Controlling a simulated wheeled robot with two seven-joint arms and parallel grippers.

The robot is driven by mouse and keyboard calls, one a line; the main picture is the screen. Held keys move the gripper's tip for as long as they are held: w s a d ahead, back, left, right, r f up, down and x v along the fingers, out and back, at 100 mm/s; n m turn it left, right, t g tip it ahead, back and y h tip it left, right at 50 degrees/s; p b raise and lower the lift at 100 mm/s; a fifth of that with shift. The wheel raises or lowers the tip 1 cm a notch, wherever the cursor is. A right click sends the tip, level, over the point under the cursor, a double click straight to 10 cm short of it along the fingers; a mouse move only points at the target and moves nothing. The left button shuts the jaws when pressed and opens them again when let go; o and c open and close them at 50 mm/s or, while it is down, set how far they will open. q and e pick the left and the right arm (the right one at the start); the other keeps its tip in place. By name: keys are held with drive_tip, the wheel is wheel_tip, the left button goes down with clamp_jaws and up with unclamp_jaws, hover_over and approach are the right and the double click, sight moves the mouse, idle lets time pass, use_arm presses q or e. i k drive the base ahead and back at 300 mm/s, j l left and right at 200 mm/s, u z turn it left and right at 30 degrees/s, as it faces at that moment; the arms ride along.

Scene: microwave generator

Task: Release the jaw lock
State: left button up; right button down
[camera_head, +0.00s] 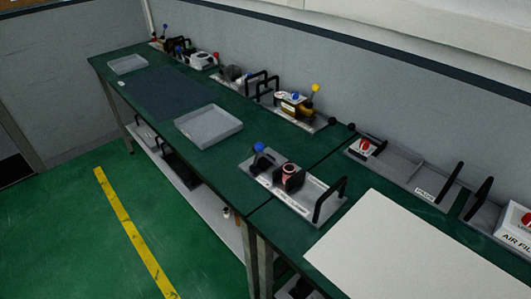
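A grey fixture tray (312,190) stands at the bench edge, near the middle of the view. On it are dark upright jaws (294,183) beside a copper-coloured round part (288,170). I cannot tell if the jaws clamp the part. A lever with a blue ball knob (259,147) stands at the tray's left end. A black arched handle (331,196) stands at its right end. No part is labelled legibly as a jaw lock. Neither of my grippers is in view.
Behind stands a fixture with a yellow knob (316,88). An empty grey tray (209,126) and dark mat (165,93) lie left. The floor (75,215) in front is clear.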

sight(259, 147)
drive_tip(key=i+j, duration=0.1)
drive_tip(key=j, duration=0.25)
drive_tip(key=i+j, duration=0.1)
drive_tip(key=j, duration=0.25)
drive_tip(key=i+j, duration=0.1)
drive_tip(key=j, duration=0.25)
drive_tip(key=i+j, duration=0.1)
drive_tip(key=j, duration=0.25)
drive_tip(key=i+j, duration=0.1)
drive_tip(key=j, duration=0.25)
